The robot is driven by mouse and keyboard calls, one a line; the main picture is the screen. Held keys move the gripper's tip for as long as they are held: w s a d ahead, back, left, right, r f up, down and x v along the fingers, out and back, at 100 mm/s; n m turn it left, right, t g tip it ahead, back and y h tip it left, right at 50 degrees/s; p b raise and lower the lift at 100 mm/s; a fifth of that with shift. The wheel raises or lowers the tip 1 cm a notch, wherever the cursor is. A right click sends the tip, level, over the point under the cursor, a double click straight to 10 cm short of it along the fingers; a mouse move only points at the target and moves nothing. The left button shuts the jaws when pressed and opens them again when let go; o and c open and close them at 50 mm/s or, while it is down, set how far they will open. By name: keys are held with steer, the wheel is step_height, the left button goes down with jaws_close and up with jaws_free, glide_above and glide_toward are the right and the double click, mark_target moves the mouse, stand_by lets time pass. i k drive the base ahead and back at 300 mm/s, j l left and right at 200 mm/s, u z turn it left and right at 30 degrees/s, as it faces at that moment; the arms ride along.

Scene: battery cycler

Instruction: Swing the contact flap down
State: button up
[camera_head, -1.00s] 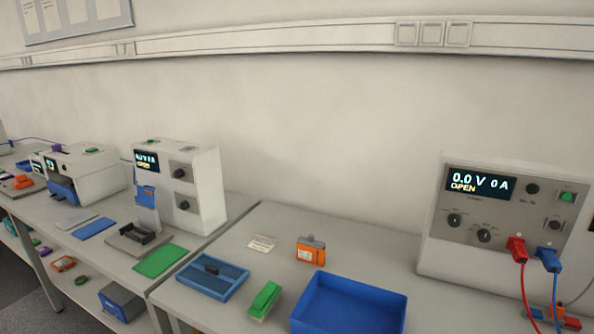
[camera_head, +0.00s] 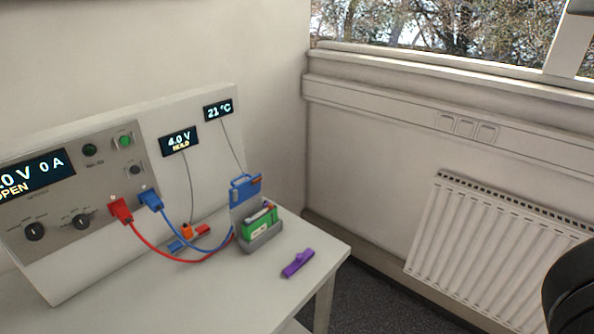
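The blue contact flap (camera_head: 246,188) stands raised at the back of a small grey cradle (camera_head: 262,238) on the right end of the bench. A green battery pack (camera_head: 259,226) sits upright in the cradle, below the flap. Red and blue cables run from the cycler's plugs to the left side of the cradle. A dark rounded part at the right edge looks like part of my own arm. My gripper's fingers are not in view.
The cycler (camera_head: 75,255) with its red plug (camera_head: 120,209) and blue plug (camera_head: 150,199) stands to the left. A purple piece (camera_head: 298,263) lies in front of the cradle, near the bench's right edge. A radiator (camera_head: 490,245) is on the right wall, with open floor between.

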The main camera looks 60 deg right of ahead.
mark_target(239, 193)
steer(key=i+j+z, duration=0.1)
steer(key=z, duration=0.3)
steer(key=i+j+z, duration=0.15)
steer(key=z, duration=0.25)
steer(key=i+j+z, duration=0.25)
steer(key=z, duration=0.15)
steer(key=i+j+z, duration=0.1)
steer(key=j+z, duration=0.15)
steer(key=z, duration=0.15)
steer(key=i+j+z, duration=0.1)
steer(key=j, duration=0.3)
steer(key=i+j, duration=0.15)
steer(key=j, duration=0.25)
steer(key=i+j+z, duration=0.15)
steer(key=j, duration=0.7)
steer(key=k, duration=0.55)
steer(key=i, duration=0.6)
steer(key=k+l+u, duration=0.15)
steer(key=u, duration=0.25)
steer(key=k+l+u, duration=0.25)
steer(key=u, duration=0.2)
steer(key=k+l+u, duration=0.2)
steer(key=u, duration=0.2)
